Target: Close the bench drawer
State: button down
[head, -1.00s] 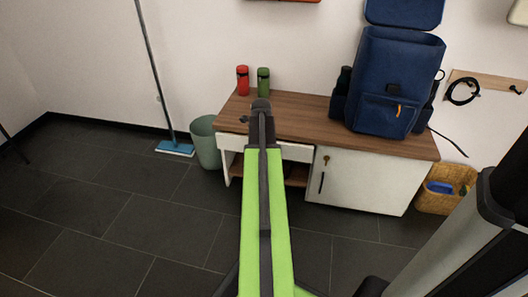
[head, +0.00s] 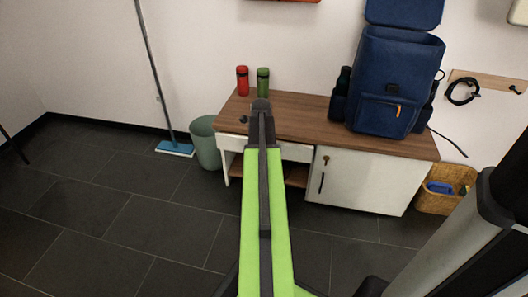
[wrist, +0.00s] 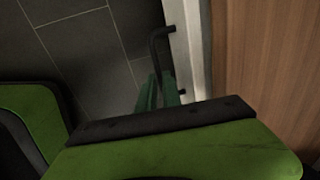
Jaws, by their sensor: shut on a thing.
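The bench drawer (head: 232,142) has a white front under the left part of the wooden bench top. My arm covers the middle of it in the head view. In the wrist view, the drawer front (wrist: 187,42) is a pale strip beside the bench top, with a dark bar handle (wrist: 157,46) standing off it. The front looks close to the bench edge; I cannot tell if a small gap is left. My gripper (wrist: 160,92) is shut on the handle, with its green fingers on either side. The fingertips are hidden behind my arm in the head view.
The bench top (head: 310,123) carries a red bottle (head: 243,80), a green bottle (head: 263,81) and a blue backpack (head: 390,85). A white cabinet door (head: 355,181) is at the right. A green bin (head: 205,142) stands left of the bench. The floor in front is clear.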

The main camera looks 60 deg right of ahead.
jog(key=shift+w+d, duration=0.25)
jog(key=shift+d, duration=0.45)
jog(key=shift+w+d, duration=0.2)
jog(key=shift+d, duration=0.5)
jog(key=shift+w+d, duration=0.25)
jog(key=shift+d, duration=0.45)
jog(key=c, duration=1.5)
grip_release()
